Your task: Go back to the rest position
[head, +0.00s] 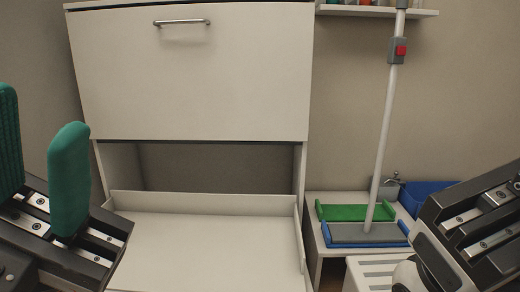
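My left gripper (38,112) is at the left edge of the head view, with its two green fingers pointing up. The fingers are apart and nothing shows between them. My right gripper (478,228) is at the lower right edge. Only its dark body with metal rails shows; its fingers are out of the picture, so I cannot tell whether it is open or shut. Neither gripper visibly touches anything of the place.
A white cabinet (195,75) with a metal handle stands ahead, with a pulled-out white drawer (200,250) below. At right, a mop (385,130) stands on a low unit with green (345,213) and blue trays. A blue bin (425,192) is behind.

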